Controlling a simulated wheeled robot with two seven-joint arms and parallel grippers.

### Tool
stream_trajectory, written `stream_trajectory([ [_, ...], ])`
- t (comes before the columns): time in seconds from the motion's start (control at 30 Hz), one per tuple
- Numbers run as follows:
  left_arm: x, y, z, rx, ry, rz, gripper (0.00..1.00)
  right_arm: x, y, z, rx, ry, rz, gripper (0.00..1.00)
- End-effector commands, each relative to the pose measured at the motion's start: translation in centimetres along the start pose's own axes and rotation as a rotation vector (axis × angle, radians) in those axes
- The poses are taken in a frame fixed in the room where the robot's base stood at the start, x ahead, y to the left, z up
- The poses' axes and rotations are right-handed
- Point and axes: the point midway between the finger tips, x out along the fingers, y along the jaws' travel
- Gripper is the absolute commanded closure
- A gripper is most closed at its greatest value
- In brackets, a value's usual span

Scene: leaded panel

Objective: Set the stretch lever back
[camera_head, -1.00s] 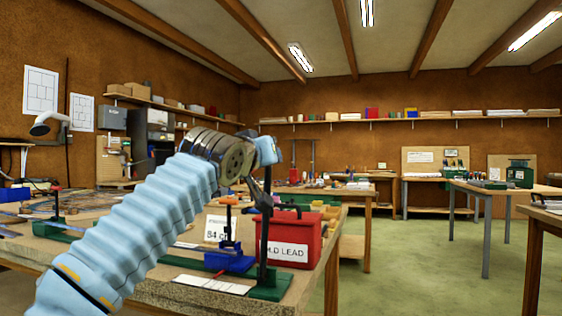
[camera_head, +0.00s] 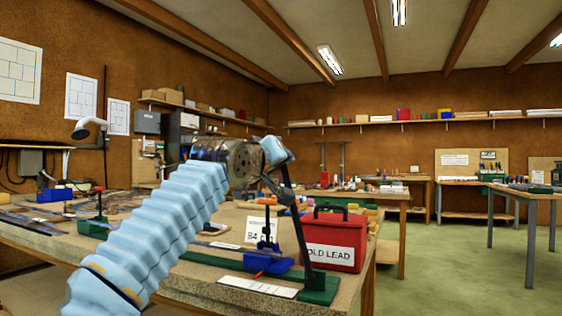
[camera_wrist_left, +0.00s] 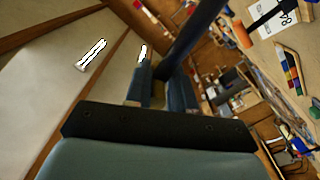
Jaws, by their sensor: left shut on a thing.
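The stretch lever (camera_head: 301,245) is a dark bar rising from a green base (camera_head: 320,291) at the bench's near right corner. It leans to the left in the head view, and its upper end is at my left gripper (camera_head: 279,188). In the left wrist view the two blue fingers (camera_wrist_left: 160,88) are shut on the lever (camera_wrist_left: 197,32), which runs up and to the right from between them. The exact contact is partly hidden in the head view by the gripper. My right gripper is not in view.
A red "OLD LEAD" box (camera_head: 340,237) stands right beside the lever. A blue block with an upright (camera_head: 268,264) and a number card (camera_head: 253,231) are to its left. A white strip (camera_head: 258,286) lies in front. Open floor (camera_head: 440,270) is on the right.

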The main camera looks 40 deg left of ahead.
Motion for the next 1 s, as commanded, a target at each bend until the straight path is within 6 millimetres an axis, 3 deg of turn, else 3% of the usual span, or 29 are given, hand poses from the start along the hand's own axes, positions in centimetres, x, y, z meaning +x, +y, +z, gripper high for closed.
stream_trajectory([
  [0.1,0.0,-0.2,0.0,-0.001,-0.001,-0.004,1.00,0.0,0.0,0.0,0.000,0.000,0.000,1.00],
  [0.13,0.0,-0.2,0.0,-0.001,-0.001,-0.004,0.72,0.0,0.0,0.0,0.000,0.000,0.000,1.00],
  [0.27,0.0,-0.2,0.0,0.000,-0.001,-0.004,0.55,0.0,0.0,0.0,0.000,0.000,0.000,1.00],
  [0.63,-0.8,-0.2,0.1,0.001,0.000,-0.003,0.55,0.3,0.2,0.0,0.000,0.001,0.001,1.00],
  [0.77,-3.2,-0.2,0.1,0.002,0.003,-0.001,0.55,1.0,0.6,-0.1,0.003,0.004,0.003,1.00],
  [1.0,-9.2,-0.2,0.1,0.001,0.003,-0.002,0.55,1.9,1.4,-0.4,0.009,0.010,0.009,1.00],
])
